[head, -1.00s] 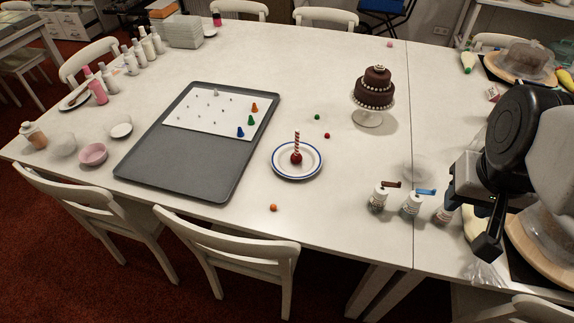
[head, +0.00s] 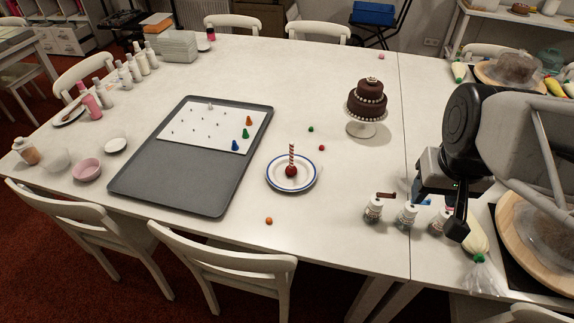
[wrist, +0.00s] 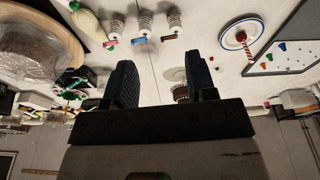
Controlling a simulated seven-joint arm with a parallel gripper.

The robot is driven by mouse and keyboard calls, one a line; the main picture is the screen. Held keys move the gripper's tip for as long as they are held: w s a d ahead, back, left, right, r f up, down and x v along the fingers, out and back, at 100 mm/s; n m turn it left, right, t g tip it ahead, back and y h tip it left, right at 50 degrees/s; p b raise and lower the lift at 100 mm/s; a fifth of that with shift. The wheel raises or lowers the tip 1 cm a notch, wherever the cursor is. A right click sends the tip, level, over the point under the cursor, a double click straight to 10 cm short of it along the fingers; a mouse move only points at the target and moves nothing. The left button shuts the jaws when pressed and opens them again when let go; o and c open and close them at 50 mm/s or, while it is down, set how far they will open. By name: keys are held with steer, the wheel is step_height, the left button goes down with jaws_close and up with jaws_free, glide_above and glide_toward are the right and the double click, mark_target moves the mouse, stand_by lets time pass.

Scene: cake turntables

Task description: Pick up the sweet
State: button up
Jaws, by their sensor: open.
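A round red sweet (head: 291,171) with an upright striped stick (head: 291,153) sits on a blue-rimmed white plate (head: 272,184) mid-table. Small loose balls lie nearby: orange (head: 269,221), green (head: 310,129), red (head: 322,148) and pink (head: 381,57). I cannot tell which of these is the sweet meant. My gripper (head: 458,222) is at the right in the head view, above the table and well right of the plate. In the wrist view my gripper (wrist: 160,62) has its two fingers apart with nothing held. The plate (wrist: 226,40) shows upside down right of the fingers there.
Several small bottles (head: 373,209) stand just left of my gripper. A chocolate cake (head: 367,106) on a stand is behind. A grey tray (head: 165,180) with a white sheet and coloured cones lies left of the plate. The table between plate and bottles is clear.

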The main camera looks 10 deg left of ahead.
steer(key=w+a+f+n, duration=0.2)
steer(key=w+a+f, duration=0.2)
steer(key=w+a, duration=0.25)
steer(key=n+g, duration=0.2)
steer(key=n, duration=0.5)
glide_above(269, 219)
step_height(269, 219, down, 22)
steer(key=shift+d+f, duration=0.15)
steer(key=shift+f, duration=0.3)
steer(key=shift+f, duration=1.25)
